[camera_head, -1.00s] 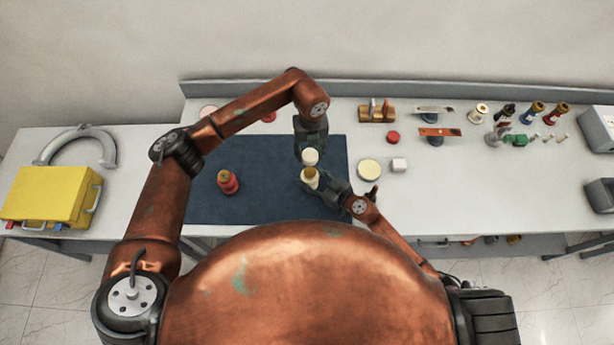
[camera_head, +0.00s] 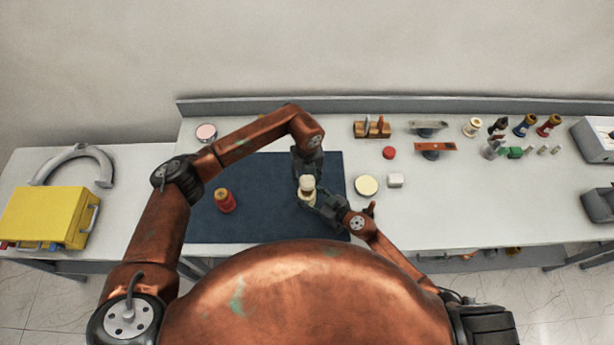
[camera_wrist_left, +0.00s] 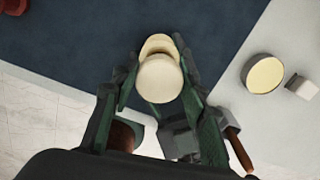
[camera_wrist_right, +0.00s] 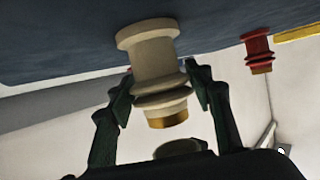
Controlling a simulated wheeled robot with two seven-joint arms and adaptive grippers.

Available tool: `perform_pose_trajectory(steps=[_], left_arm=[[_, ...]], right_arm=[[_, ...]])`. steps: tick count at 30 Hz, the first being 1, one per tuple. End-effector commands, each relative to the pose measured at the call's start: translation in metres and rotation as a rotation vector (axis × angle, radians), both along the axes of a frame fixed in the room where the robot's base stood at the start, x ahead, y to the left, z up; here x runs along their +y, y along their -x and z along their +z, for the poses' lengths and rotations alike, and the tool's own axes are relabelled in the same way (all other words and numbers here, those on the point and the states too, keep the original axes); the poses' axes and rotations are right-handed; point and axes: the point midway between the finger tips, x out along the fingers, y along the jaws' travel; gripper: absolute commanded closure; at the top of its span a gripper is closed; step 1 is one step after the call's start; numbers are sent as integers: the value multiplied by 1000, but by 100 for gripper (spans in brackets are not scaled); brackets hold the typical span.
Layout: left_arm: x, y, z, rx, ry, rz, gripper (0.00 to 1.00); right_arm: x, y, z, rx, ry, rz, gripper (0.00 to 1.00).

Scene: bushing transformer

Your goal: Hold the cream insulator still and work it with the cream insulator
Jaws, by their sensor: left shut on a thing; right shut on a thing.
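My right gripper (camera_head: 320,205) is shut on a cream insulator (camera_wrist_right: 155,65) with a ribbed body and a brass end; it also shows in the head view (camera_head: 305,198). My left gripper (camera_head: 306,178) is shut on a second, rounded cream insulator (camera_wrist_left: 160,78); it also shows in the head view (camera_head: 306,183). From the head, this piece overlaps the right-held insulator and hides its brass end. In the right wrist view a rounded cream edge (camera_wrist_right: 180,147) shows past the brass end, apparently with a small gap. Whether the pieces touch is unclear.
Both grippers are over the dark blue mat (camera_head: 265,220). A red insulator (camera_head: 225,201) stands on its left part. A cream disc (camera_head: 366,186) and white block (camera_head: 395,180) lie right of it. A yellow case (camera_head: 45,217) is far left. Several fittings stand at the back right.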

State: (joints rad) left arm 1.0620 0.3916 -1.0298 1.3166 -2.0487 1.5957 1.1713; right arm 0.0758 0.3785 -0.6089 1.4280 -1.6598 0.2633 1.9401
Motion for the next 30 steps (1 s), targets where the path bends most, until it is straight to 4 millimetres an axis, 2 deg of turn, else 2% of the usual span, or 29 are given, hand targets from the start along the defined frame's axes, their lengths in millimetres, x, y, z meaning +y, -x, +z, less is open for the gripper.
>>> perform_pose_trajectory(steps=[15, 30], left_arm=[[0, 0, -38, 1, -1, 0, 72], [0, 0, -47, 0, -1, 0, 72]], right_arm=[[-1, -1, 0, -1, 1, -2, 89], [-1, -1, 0, -1, 1, -2, 89]])
